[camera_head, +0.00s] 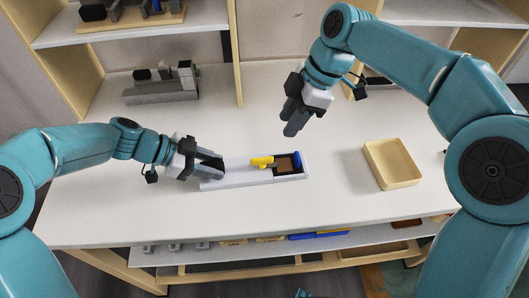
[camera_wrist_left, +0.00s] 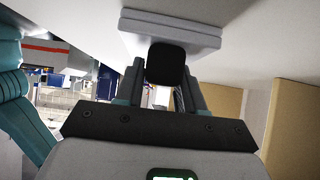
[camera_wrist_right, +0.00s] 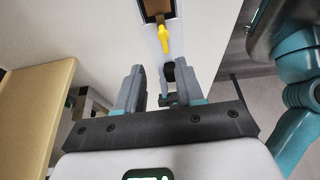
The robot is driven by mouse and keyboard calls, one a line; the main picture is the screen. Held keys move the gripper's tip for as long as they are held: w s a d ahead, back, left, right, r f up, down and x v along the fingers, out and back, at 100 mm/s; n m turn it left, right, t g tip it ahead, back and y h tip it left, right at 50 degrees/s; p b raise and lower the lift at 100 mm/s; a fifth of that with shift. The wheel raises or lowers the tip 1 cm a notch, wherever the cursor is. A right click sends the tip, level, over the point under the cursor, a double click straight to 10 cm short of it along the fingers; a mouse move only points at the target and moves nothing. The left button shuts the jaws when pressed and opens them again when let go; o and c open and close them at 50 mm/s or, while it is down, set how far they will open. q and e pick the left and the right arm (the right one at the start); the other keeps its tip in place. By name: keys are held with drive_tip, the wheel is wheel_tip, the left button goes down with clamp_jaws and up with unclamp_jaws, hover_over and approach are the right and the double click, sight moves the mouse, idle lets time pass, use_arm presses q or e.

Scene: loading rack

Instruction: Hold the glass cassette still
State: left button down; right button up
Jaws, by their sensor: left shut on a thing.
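The long white device (camera_head: 238,171), which seems to be the glass cassette, lies on the white table at the middle. It has a yellow lever (camera_head: 262,162), a brown window (camera_head: 286,164) and a blue part (camera_head: 297,160) at its right end. My left gripper (camera_head: 212,170) is at its left end. In the left wrist view, the left gripper (camera_wrist_left: 165,68) is shut on a black block (camera_wrist_left: 166,64) at the end of the white body (camera_wrist_left: 172,22). My right gripper (camera_head: 291,122) is above the table behind the device. In the right wrist view, its fingers (camera_wrist_right: 153,85) are apart and empty.
An empty pale wooden tray (camera_head: 391,164) stands to the right on the table. A grey fixture (camera_head: 162,91) stands at the back left. Shelves rise behind, and a lower shelf (camera_head: 270,249) runs under the front edge. The table between device and tray is clear.

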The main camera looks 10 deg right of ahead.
sight(262, 158)
drive_tip(key=x, duration=0.8)
drive_tip(key=a+x, duration=0.1)
drive_tip(key=x, duration=0.3)
drive_tip(key=shift+s+a, duration=0.1)
drive_tip(key=shift+s, duration=0.25)
clamp_jaws()
